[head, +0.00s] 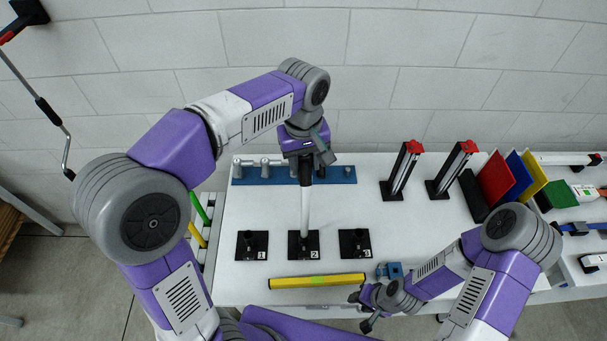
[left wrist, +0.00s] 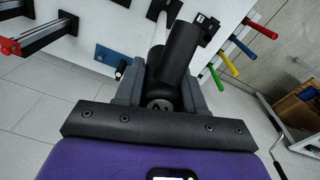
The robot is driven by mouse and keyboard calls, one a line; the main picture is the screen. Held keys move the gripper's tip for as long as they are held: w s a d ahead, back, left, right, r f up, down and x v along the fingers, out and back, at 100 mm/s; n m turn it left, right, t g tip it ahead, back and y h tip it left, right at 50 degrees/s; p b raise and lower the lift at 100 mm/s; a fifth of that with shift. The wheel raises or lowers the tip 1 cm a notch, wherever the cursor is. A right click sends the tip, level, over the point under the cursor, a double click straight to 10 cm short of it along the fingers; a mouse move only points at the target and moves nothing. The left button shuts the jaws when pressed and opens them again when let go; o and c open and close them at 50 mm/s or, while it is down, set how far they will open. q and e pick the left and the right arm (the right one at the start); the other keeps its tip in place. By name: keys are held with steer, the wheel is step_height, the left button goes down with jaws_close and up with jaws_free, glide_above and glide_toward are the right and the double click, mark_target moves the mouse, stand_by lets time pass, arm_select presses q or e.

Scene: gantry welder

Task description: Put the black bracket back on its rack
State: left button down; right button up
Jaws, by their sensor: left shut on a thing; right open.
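My left gripper (head: 306,165) is shut on the black end of a rod (head: 305,205), which is white lower down. In the left wrist view the jaws (left wrist: 160,92) close around this black cylinder (left wrist: 178,65). The rod's lower end overlaps the black stand marked 2 (head: 294,250); I cannot tell whether it touches. I cannot say for certain which thing is the black bracket. A blue rail with grey pegs (head: 335,175) lies at the table's back, partly behind my left gripper. My right gripper (head: 364,310) is open and empty at the table's front edge.
Black stands marked 1 (head: 252,246) and 3 (head: 355,244) flank stand 2. A yellow bar (head: 317,281) lies in front. A small blue block (head: 390,270) sits near my right gripper. Two red-topped uprights (head: 402,170) (head: 453,168) and coloured plates (head: 494,180) stand right.

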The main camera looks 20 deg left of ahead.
arm_select(q)
steer(key=f, duration=0.1)
steer(key=s+f, duration=0.1)
steer(key=f, duration=0.2)
steer(key=shift+s+a+f, duration=0.15)
steer(key=shift+s+f, duration=0.15)
steer(key=c, duration=0.7)
jaws_free()
steer(key=shift+o, duration=0.2)
steer(key=w, duration=0.3)
steer(key=shift+f+g, duration=0.3)
steer(key=shift+f, duration=0.05)
arm_select(e)
steer(key=shift+w+f, duration=0.15)
steer(key=shift+w, duration=0.55)
arm_select(q)
steer(key=shift+s+r, duration=0.2)
steer(key=shift+s, duration=0.65)
steer(key=r, duration=0.2)
steer(key=w+r, duration=0.1)
steer(key=shift+r, duration=0.35)
steer(key=r, duration=0.4)
steer(key=shift+s+a, duration=0.15)
steer(key=shift+s, duration=0.1)
steer(key=shift+w+f, duration=0.1)
steer(key=shift+w, duration=0.05)
arm_select(e)
steer(key=shift+s, duration=0.5)
